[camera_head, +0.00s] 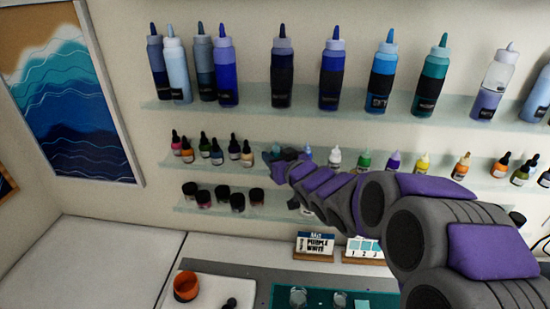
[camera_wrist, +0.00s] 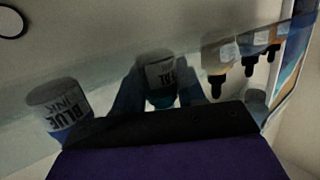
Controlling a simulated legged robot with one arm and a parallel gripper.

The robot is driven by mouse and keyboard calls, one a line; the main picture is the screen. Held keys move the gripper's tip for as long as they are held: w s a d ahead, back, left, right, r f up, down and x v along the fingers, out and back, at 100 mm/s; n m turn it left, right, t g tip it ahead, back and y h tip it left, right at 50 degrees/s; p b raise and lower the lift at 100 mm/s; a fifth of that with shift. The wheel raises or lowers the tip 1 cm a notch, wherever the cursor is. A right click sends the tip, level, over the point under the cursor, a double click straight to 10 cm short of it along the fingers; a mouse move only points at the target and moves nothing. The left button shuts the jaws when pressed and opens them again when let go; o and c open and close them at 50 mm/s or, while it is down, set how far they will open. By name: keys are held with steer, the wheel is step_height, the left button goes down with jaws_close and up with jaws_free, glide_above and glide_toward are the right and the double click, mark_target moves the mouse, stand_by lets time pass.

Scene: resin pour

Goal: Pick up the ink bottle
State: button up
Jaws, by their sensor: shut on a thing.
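My gripper (camera_head: 285,158) reaches to the middle shelf in the head view. In the wrist view its dark fingers (camera_wrist: 160,92) are shut around a small ink bottle (camera_wrist: 160,70) with a pale label and a teal lower band. The label is partly readable, ending in letters like "TEAL". In the head view this bottle is mostly hidden by my gripper. A second bottle, labelled "BLUE INK" (camera_wrist: 58,105), stands beside it in the wrist view, apart from the fingers. I cannot tell whether the held bottle still touches the shelf.
The middle glass shelf (camera_head: 220,163) carries several dropper bottles left of my gripper and several colored bottles to its right. Tall squeeze bottles stand on the upper shelf (camera_head: 250,112). Dark-lidded jars stand on the lower shelf (camera_head: 220,212). An orange cup (camera_head: 186,287) sits on the counter.

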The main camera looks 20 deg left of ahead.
mark_target(277, 147)
steer(key=shift+d+f, duration=0.1)
steer(key=shift+f, duration=0.05)
steer(key=shift+c, duration=1.2)
steer(key=shift+w+r, duration=0.1)
steer(key=shift+r, duration=0.5)
step_height(277, 147, up, 3)
steer(key=shift+d+p, duration=0.1)
steer(key=shift+p, duration=0.4)
steer(key=s+d+r, duration=0.1)
steer(key=s+d, duration=0.7)
steer(key=s, duration=0.6)
steer(key=o, duration=0.5)
steer(key=shift+c, duration=0.2)
steer(key=c, duration=0.4)
steer(key=shift+c, duration=0.2)
